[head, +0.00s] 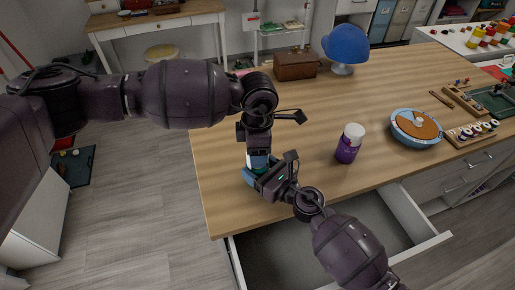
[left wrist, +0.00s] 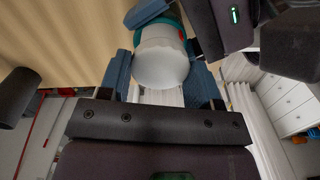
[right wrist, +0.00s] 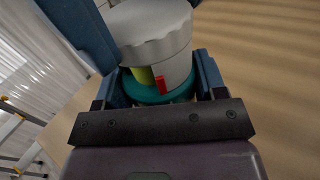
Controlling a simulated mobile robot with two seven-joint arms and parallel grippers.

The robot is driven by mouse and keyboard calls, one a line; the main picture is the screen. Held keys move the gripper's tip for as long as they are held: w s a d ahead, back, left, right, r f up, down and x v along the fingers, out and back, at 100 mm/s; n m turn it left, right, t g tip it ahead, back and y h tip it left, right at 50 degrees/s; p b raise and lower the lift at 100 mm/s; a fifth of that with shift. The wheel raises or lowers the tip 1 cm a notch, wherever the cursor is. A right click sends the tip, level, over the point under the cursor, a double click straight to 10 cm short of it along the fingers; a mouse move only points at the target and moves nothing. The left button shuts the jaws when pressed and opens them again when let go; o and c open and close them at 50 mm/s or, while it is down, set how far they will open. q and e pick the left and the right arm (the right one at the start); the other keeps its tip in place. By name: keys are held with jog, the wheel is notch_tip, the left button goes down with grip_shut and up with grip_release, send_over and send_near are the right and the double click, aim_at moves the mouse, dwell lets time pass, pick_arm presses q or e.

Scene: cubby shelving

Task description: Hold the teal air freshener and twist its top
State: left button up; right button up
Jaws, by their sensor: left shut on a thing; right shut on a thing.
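The air freshener (head: 259,160) is at the near left edge of the wooden table in the head view, mostly hidden by my grippers. The left wrist view shows its white top (left wrist: 160,62) between the blue fingers of my left gripper (left wrist: 160,78), with teal behind. My left gripper (head: 258,152) is shut on the top from above. My right gripper (head: 252,176) comes from the near side, low, and is shut on the teal body. The right wrist view shows the teal body (right wrist: 150,91) between its fingers, with the white ridged top (right wrist: 150,28) above and a small red piece.
A purple bottle (head: 347,150) with a white cap stands to the right on the table (head: 300,115). A round blue tin (head: 412,137), a blue dome on a stand (head: 346,43) and a wooden box (head: 296,66) are farther off. An open drawer (head: 385,222) sticks out below the near edge.

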pick_arm(q)
jog(key=shift+n, duration=0.7)
jog(key=o, duration=0.9)
jog(key=shift+o, duration=0.2)
notch_tip(320, 180, up, 12)
pick_arm(e)
jog(key=o, duration=1.1)
jog(key=shift+c, duration=0.2)
